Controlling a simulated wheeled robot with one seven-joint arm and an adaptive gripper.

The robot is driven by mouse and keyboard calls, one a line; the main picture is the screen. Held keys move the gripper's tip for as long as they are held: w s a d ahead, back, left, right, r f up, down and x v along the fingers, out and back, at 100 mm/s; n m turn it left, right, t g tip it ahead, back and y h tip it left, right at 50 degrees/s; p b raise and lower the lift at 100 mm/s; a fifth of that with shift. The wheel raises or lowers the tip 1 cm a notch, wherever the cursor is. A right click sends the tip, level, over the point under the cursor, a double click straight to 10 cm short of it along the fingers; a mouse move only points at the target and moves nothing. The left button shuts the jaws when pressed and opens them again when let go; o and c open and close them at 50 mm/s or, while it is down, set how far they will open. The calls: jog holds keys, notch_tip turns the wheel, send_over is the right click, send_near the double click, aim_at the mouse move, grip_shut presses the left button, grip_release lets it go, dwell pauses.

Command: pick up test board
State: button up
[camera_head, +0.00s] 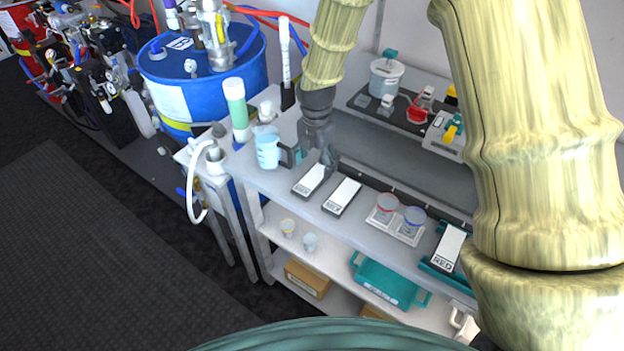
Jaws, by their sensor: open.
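Three white boards with black label ends are in the head view. One board (312,179) lies at the left on the white bench top, directly below my gripper. A second board (342,195) lies just right of it. A third board (449,247) lies farther right in a teal tray (428,266). My gripper (318,160) is open and points down at the bench, over the far end of the left board. Nothing shows between its fingers. Whether a fingertip touches the board cannot be told.
A light-blue beaker (267,152) stands close left of my gripper. A dark tray (385,115) with small containers is at the back. The bench's front edge is close.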

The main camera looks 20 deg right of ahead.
aim_at(314, 177)
jog(key=shift+w+a+f, duration=0.1)
jog(key=shift+w+f, duration=0.3)
jog(key=shift+f, duration=0.1)
jog(key=shift+f+p, duration=0.3)
jog(key=shift+p, duration=0.2)
jog(key=shift+s+a+f+p, duration=0.1)
jog(key=shift+s+f+p, duration=0.3)
jog(key=shift+s+f, duration=0.2)
jog(key=shift+s, duration=0.3)
jog(key=shift+f, duration=0.3)
jog(key=shift+w+f, duration=0.6)
jog(key=shift+f, duration=0.05)
jog(key=shift+s+r, duration=0.3)
jog(key=shift+s, duration=0.05)
jog(key=c, duration=1.1)
